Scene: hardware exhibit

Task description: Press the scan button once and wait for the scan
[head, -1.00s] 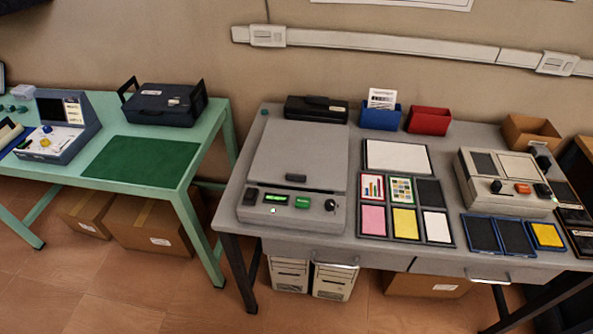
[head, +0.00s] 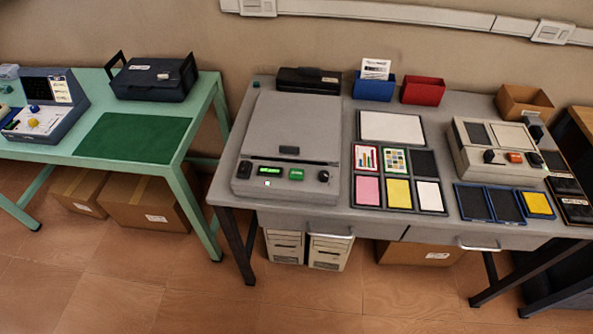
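A grey flatbed scanner (head: 290,128) sits at the left end of the grey table, its lid down. Its front panel holds a lit green display (head: 269,170), a green button (head: 296,174), a black switch (head: 243,169) and a black knob (head: 323,176). A small pale light or mark (head: 267,184) shows below the display. The labels are too small to read, so I cannot tell for certain which control is the scan button. Neither of my grippers is in view.
The grey table (head: 345,207) also holds a tray of cards (head: 392,126), a second grey device (head: 497,150), blue-framed pads, and blue and red bins. A green table (head: 75,160) with a black case (head: 155,77) stands left. The floor in front is clear.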

